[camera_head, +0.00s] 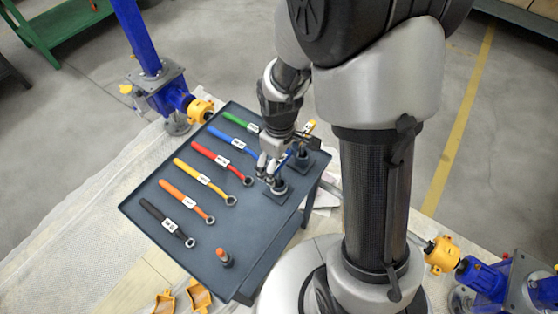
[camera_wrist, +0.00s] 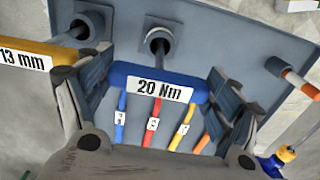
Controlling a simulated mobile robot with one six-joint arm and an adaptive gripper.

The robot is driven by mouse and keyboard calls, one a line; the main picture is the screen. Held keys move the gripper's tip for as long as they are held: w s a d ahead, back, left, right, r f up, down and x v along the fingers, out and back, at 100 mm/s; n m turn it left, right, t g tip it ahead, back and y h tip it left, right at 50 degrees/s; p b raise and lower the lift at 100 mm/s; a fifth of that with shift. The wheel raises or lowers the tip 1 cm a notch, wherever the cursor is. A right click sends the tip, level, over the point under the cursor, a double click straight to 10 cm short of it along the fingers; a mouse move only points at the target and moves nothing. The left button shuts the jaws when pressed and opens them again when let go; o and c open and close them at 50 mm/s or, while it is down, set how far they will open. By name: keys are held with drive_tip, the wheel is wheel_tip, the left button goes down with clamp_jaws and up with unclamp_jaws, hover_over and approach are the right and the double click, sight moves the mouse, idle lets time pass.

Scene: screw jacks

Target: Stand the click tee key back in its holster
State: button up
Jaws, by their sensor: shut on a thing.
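The click tee key is a blue bar handle labelled "20 Nm" (camera_wrist: 152,88); its blue bar also shows in the head view (camera_head: 285,157). My gripper (camera_wrist: 163,92) is shut on this handle, one finger at each end; in the head view my gripper (camera_head: 268,168) is over the tray's right part. A holster (camera_head: 279,190) with a square dark base stands just below it; its ring (camera_wrist: 158,36) shows beyond the handle. A dark shaft seems to run from the handle towards that ring; I cannot tell how deep it sits.
A yellow "13 mm" tee key (camera_wrist: 25,55) stands in the neighbouring holster (camera_head: 305,160), close to my gripper. Several coloured ring spanners, such as the red one (camera_head: 215,157), lie on the grey tray (camera_head: 160,222). An orange-topped peg (camera_head: 223,256) stands near the front edge.

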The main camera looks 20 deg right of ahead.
drive_tip(key=shift+f, duration=0.15)
drive_tip(key=o, duration=1.4)
drive_tip(key=shift+o, duration=0.2)
wheel_tip(320, 180, up, 11)
drive_tip(key=shift+f, duration=0.2)
drive_tip(key=shift+r, duration=0.75)
